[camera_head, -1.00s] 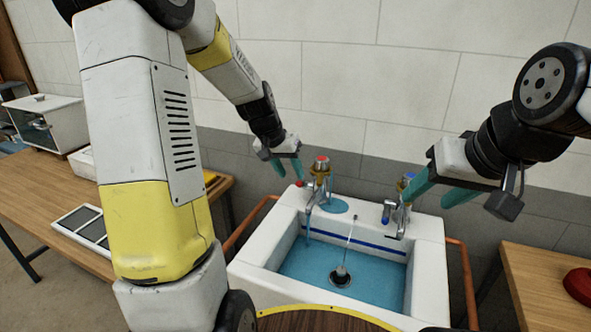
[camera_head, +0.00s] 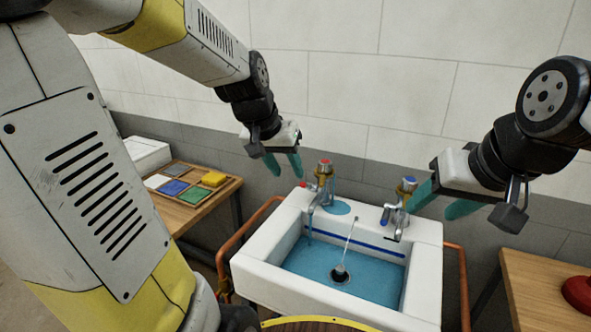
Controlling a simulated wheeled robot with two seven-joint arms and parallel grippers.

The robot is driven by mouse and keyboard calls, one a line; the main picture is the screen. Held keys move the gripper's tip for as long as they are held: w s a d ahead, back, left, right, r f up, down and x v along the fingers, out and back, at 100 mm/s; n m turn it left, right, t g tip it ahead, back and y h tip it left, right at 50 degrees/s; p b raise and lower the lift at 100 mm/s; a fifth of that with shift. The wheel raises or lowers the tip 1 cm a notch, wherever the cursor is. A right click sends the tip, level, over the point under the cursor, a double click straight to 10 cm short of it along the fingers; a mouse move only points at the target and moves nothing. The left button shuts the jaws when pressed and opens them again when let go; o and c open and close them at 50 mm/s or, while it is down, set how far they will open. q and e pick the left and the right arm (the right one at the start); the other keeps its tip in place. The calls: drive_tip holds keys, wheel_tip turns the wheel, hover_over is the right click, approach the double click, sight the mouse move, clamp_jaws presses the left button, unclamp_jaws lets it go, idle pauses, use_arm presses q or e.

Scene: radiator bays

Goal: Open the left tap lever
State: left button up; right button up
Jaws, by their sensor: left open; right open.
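The left tap (camera_head: 325,184) has a red-marked cap and stands at the back left of the white sink. A small red lever end (camera_head: 311,187) shows at its left side. A thin blue streak hangs below its spout; I cannot tell whether it is running water. My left gripper (camera_head: 283,165) is open and empty, its teal fingers pointing down, above and left of the left tap and apart from it. My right gripper (camera_head: 441,203) is open and empty, just right of the blue-marked right tap (camera_head: 402,200); I cannot tell whether it touches it.
The sink (camera_head: 262,245) holds blue water and a dark drain plug (camera_head: 340,273). Copper-coloured pipes (camera_head: 226,260) run beside it. A wooden table at left carries a tray of coloured tiles (camera_head: 199,196). A right-hand table (camera_head: 535,290) bears a red object (camera_head: 578,292). A tiled wall stands behind.

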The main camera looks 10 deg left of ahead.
use_arm(q)
drive_tip(key=shift+s+d+r, duration=0.1)
drive_tip(key=shift+s+r, duration=0.15)
drive_tip(key=shift+s, duration=0.45)
drive_tip(key=shift+s+d+r, duration=0.1)
drive_tip(key=shift+s+r, duration=0.15)
drive_tip(key=shift+s, duration=0.45)
drive_tip(key=s+r+t, duration=0.1)
drive_tip(key=s+r, duration=0.1)
drive_tip(key=s, duration=1)
drive_tip(key=shift+s+a+r+n, duration=0.15)
drive_tip(key=shift+s+r+n, duration=0.1)
drive_tip(key=shift+n, duration=0.15)
